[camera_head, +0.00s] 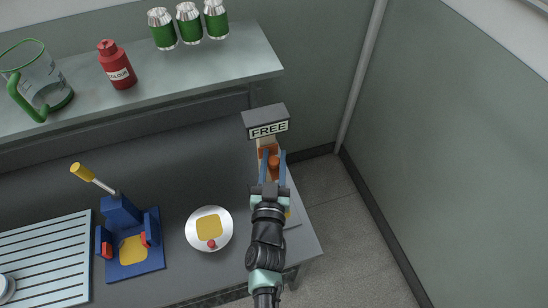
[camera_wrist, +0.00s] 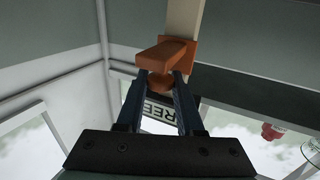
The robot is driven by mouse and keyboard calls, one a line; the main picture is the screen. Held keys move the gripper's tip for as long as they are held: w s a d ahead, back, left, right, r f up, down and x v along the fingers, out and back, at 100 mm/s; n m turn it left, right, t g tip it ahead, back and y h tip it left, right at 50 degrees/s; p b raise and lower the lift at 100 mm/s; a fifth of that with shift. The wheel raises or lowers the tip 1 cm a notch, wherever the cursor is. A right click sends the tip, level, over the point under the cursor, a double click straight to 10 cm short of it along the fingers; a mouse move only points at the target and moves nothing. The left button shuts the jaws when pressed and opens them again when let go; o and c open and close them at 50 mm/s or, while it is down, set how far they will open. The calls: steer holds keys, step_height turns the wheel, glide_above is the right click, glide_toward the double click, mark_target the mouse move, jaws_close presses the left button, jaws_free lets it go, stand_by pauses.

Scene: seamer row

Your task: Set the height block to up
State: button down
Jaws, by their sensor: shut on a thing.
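The height block (camera_head: 264,152) is an orange-brown piece on a pale upright post (camera_head: 265,142) at the right end of the bench; it also shows in the wrist view (camera_wrist: 178,52). A rounded orange knob (camera_wrist: 160,80) sticks out from it. My gripper (camera_head: 273,160) has its two blue fingers on either side of this knob and is shut on it; the fingertips also show in the wrist view (camera_wrist: 160,78). A dark box with a FREE sign (camera_head: 268,129) is at the top of the post. The base of the post is hidden behind my arm.
A blue fixture (camera_head: 122,212) with a yellow-tipped lever stands left on the bench, beside a slatted rack (camera_head: 45,262). A round plate (camera_head: 192,232) lies between the fixture and my arm. A shelf (camera_head: 170,82) behind carries a red bottle (camera_head: 117,65), a jug and green cans. Floor is clear to the right.

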steer(key=c, duration=0.7)
jaws_free()
steer(key=shift+r, duration=0.35)
steer(key=shift+o, duration=0.8)
steer(key=shift+f, duration=0.1)
steer(key=s+b, duration=0.2)
steer(key=s, duration=1.1)
steer(key=shift+a, duration=0.45)
steer(key=shift+w, duration=0.1)
